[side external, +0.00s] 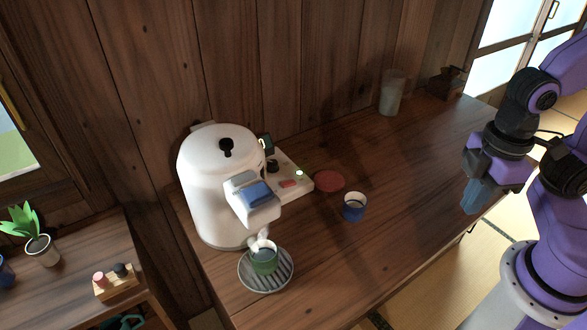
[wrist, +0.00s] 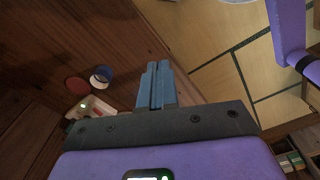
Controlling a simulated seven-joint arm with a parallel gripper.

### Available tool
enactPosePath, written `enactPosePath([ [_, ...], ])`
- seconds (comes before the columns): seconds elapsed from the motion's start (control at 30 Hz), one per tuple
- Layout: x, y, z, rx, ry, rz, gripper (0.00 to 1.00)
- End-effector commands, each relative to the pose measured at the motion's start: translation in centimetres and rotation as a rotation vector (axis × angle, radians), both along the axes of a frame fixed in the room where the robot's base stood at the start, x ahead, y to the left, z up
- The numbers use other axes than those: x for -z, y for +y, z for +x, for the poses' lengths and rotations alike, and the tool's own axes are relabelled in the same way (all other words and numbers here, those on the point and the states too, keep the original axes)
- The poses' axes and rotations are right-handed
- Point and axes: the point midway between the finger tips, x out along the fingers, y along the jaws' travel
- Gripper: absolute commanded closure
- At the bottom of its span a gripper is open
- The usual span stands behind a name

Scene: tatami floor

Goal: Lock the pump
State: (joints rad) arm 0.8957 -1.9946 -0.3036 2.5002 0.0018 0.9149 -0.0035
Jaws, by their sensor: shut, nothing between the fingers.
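A white pump dispenser (side external: 208,190) with a black knob on its lid stands at the left of the wooden counter. A blue push pad (side external: 254,192) sits on top of its spout head, with a grey piece (side external: 242,178) behind it. My gripper (side external: 475,197) is at the right end of the counter, far from the pump. Its blue fingers are shut and empty, and they also show in the wrist view (wrist: 156,86). The pump body is not clearly visible in the wrist view.
A control panel (side external: 301,181) with a lit green light lies beside the pump; it also shows in the wrist view (wrist: 98,106). A red coaster (side external: 329,181) and a blue cup (side external: 354,207) stand mid-counter. A pale cylinder (side external: 392,93) and dark box (side external: 446,83) are at the back. The front right counter is clear.

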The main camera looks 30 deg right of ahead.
Motion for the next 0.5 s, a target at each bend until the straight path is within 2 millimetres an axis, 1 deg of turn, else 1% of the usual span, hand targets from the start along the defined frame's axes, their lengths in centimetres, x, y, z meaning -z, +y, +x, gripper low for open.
enactPosePath([
  [0.07, -0.3, 0.5, 0.4, -0.018, 0.0, 0.0, 1.0],
  [0.17, -1.0, 1.8, 1.5, -0.08, -0.003, 0.0, 1.0],
  [0.27, -2.2, 3.9, 3.3, -0.187, -0.006, -0.004, 1.0],
  [0.5, -5.6, 9.8, 8.7, -0.512, -0.011, -0.012, 1.0],
])
